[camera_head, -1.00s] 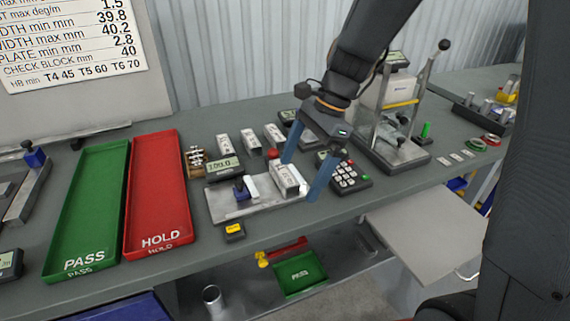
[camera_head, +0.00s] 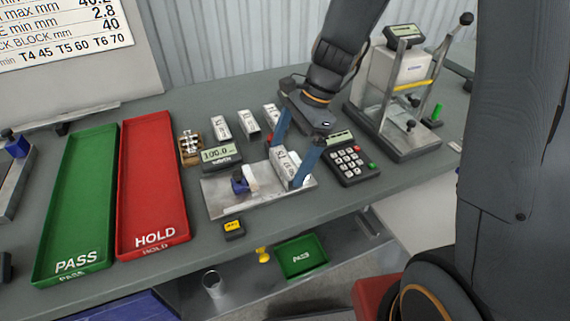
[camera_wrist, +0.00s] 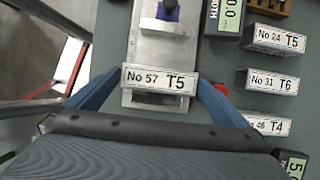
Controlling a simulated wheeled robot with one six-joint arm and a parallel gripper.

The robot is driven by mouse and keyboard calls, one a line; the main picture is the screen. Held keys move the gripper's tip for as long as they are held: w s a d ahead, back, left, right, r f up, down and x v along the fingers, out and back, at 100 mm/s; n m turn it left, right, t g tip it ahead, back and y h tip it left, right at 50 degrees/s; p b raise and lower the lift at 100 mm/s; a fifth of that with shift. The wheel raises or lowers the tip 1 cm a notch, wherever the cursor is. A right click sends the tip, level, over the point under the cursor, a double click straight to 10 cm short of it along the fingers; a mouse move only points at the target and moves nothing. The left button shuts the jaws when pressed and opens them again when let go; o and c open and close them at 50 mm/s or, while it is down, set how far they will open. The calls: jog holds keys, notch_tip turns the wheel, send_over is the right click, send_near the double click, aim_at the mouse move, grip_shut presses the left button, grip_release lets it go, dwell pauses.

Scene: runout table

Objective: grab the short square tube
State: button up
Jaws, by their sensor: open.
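A short square tube (camera_head: 281,159), pale and labelled No 57 T5, lies on the metal gauge plate (camera_head: 222,204). It also shows in the wrist view (camera_wrist: 160,79). My gripper (camera_head: 286,164) is open, with its two blue fingers at the tube's two ends. In the wrist view the fingertips (camera_wrist: 158,82) stand close to the left and right ends; whether they touch cannot be told. Several similar tubes lie apart on the bench, among them No 24 T5 (camera_wrist: 276,38), No 31 T6 (camera_wrist: 273,81) and a partly hidden T4 (camera_wrist: 268,124).
A blue-knobbed stop (camera_head: 240,182) sits on the plate. A display (camera_head: 220,154) and keypad (camera_head: 348,160) flank it. The red HOLD tray (camera_head: 150,190) and green PASS tray (camera_head: 85,200) lie left; a press stand (camera_head: 400,85) stands right.

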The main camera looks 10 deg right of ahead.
jog(key=shift+x, duration=1.15)
jog(key=c, duration=0.8)
jog(key=shift+r, duration=0.15)
